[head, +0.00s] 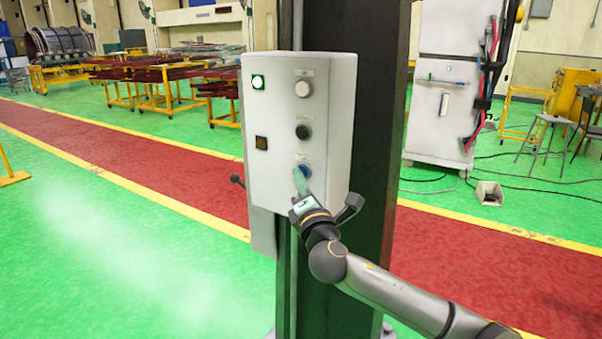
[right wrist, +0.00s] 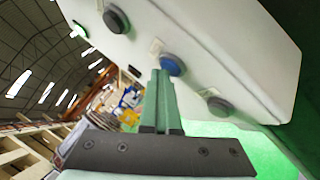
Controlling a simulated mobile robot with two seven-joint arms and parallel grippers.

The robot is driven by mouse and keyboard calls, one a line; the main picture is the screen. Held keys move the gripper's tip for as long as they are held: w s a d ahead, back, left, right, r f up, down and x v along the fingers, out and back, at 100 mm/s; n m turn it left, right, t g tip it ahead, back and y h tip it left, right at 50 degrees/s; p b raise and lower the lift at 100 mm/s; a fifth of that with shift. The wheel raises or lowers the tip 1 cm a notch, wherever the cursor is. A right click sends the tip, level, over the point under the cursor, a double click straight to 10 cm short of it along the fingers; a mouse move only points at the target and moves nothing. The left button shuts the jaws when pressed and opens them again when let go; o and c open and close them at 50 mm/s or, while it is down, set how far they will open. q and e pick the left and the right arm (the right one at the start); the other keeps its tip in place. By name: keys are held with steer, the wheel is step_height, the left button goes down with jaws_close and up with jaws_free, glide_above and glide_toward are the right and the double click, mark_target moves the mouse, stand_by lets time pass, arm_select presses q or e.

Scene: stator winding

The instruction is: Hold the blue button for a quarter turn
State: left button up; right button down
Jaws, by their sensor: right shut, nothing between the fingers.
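In the right wrist view the blue button (right wrist: 173,66) shows just beyond my fingertips. My left gripper is not in view.
A lit green lamp (head: 258,82) and a dark amber lamp (head: 261,143) are at left. The box is mounted on a dark column (head: 378,150). Green floor (head: 130,240) is open at left.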

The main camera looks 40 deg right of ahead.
stand_by(0.8)
steer(key=shift+s+a, duration=0.3)
steer(key=shift+a, duration=0.4)
steer(key=shift+s+a+p, duration=0.3)
steer(key=shift+a, duration=0.5)
steer(key=shift+s+a+p, duration=0.25)
steer(key=shift+s+a, duration=0.1)
steer(key=shift+a, duration=0.4)
steer(key=shift+s+a+p, duration=0.3)
steer(key=shift+a, duration=0.5)
